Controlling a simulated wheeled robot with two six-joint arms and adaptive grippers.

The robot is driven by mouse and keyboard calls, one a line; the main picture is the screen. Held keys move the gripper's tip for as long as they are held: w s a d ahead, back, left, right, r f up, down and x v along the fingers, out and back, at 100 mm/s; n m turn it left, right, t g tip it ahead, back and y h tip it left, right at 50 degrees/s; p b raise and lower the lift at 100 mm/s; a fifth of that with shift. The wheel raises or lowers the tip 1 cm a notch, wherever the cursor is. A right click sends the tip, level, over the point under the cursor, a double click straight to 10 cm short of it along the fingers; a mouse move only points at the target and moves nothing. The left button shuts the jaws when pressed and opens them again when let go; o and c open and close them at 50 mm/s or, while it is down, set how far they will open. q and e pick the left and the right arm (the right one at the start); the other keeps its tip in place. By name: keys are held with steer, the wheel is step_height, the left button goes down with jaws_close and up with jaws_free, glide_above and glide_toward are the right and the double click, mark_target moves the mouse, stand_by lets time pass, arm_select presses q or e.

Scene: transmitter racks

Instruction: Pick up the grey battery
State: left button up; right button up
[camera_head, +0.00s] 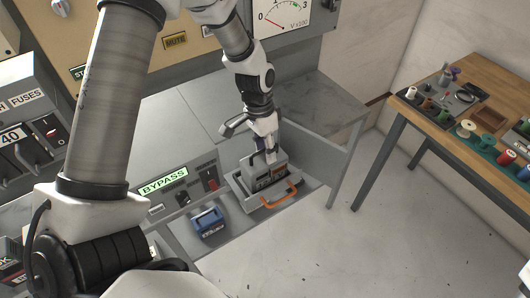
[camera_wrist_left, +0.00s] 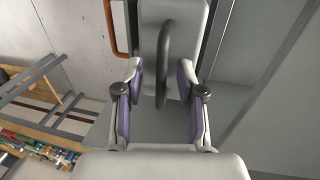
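The grey battery (camera_head: 268,176) stands in a grey drawer or tray (camera_head: 246,196) with an orange handle (camera_head: 281,193), on the shelf right of the BYPASS panel. In the left wrist view, the battery's grey top (camera_wrist_left: 184,18) and its dark loop handle (camera_wrist_left: 164,62) are at upper middle. My left gripper (camera_head: 264,150) points down at the battery from above. In the left wrist view, the gripper (camera_wrist_left: 160,82) is open, its purple-lined fingers on both sides of the handle with gaps. My right gripper is not seen.
A blue battery (camera_head: 208,222) stands to the left of the tray, near the shelf edge. The BYPASS panel (camera_head: 165,183) with its switches lies left. A wooden table (camera_head: 490,60) with spools stands at the right, with clear floor between.

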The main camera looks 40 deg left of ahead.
arm_select(q)
steer(key=shift+a, duration=0.1)
jaws_close()
